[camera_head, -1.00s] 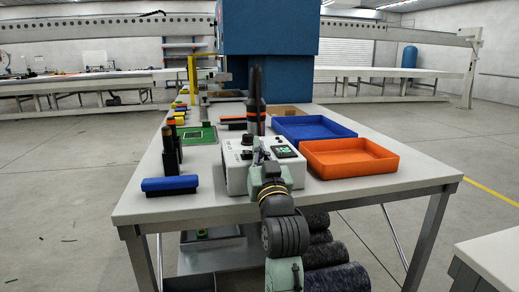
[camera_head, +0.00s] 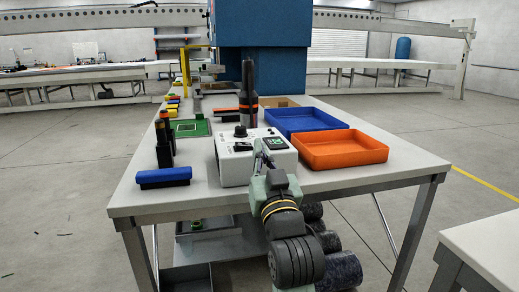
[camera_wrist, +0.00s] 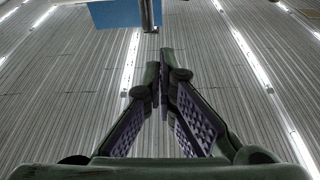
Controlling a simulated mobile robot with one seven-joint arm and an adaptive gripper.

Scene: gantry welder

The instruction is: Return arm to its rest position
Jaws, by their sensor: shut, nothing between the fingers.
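My arm (camera_head: 290,255) rises from the bottom of the head view, in front of the table's near edge. My gripper (camera_head: 262,152) is at its upper end and overlaps the front of the white control box (camera_head: 228,170) in the picture; I cannot tell the gap between them. In the wrist view my gripper (camera_wrist: 160,82) has its two fingers brought together at the tips, with nothing between them. The wrist camera looks up at the ribbed ceiling (camera_wrist: 60,110) and its light strips.
The table (camera_head: 150,200) holds an orange tray (camera_head: 345,163), a blue tray (camera_head: 310,128), a blue-topped block (camera_head: 163,178), a dark upright tool (camera_head: 248,105) and dark bottles at left. A blue machine (camera_head: 262,30) stands behind. Another table (camera_head: 485,250) is at lower right. Floor at left is clear.

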